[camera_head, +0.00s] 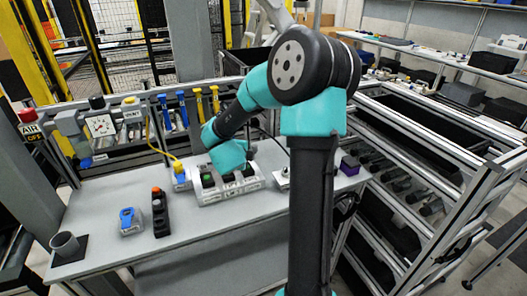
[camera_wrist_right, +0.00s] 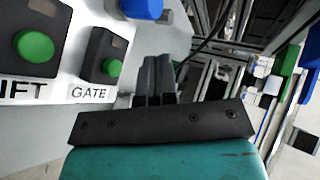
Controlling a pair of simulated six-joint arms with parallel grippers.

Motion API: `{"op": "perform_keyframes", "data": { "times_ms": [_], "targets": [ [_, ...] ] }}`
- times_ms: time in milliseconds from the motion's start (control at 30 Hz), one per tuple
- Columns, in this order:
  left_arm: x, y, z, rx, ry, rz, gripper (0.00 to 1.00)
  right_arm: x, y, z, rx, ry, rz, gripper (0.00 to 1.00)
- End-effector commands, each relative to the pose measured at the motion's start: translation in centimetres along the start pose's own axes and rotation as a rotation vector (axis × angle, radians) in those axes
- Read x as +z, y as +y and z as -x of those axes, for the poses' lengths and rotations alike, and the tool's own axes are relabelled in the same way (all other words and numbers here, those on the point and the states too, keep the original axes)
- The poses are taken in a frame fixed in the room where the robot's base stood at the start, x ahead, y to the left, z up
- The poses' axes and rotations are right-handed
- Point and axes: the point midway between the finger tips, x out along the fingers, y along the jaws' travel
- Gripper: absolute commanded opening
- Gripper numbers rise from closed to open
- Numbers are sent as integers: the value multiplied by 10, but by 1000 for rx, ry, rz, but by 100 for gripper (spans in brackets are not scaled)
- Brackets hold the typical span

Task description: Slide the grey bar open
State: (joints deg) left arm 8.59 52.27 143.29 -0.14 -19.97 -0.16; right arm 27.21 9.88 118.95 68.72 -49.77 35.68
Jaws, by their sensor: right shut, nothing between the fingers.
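A white control box (camera_head: 228,188) stands on the grey bench, with dark button housings on its top. In the right wrist view its green buttons marked LIFT (camera_wrist_right: 35,46) and GATE (camera_wrist_right: 111,67) are at the left. My right gripper (camera_wrist_right: 157,72) is shut and empty, with its dark fingers just right of the GATE button; I cannot tell whether they touch anything. In the head view my right arm hides these fingers. I cannot pick out the grey bar with certainty in either view. My left gripper is not in view.
On the bench (camera_head: 190,245) are a blue-and-grey device (camera_head: 130,221), a black device with an orange top (camera_head: 160,212) and a grey cup (camera_head: 65,245). A pressure gauge (camera_head: 100,126) stands behind left. A metal rack (camera_head: 420,180) stands at the right. The bench's front middle is clear.

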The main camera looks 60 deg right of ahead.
Motion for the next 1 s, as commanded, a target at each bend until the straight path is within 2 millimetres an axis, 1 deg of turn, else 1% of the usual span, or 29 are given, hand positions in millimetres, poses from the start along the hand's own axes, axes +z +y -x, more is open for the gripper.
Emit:
{"op": "perform_keyframes", "data": {
  "times_ms": [33, 100, 400, 567, 767, 1000],
  "targets": [
    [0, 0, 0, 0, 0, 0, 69, -5, -1, -1, 0, 16, -13, 0],
    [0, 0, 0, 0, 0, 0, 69, -7, -1, -1, -1, 26, -21, 0],
    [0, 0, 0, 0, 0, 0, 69, -6, -1, -1, -1, 23, -18, 0],
    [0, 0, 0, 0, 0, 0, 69, -6, 0, -9, 0, 22, -17, 0],
    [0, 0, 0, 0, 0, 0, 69, -7, 0, -33, 1, 24, -15, 0],
    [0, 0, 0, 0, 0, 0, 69, -7, 0, -73, 1, 23, -16, 0]
  ]
}}
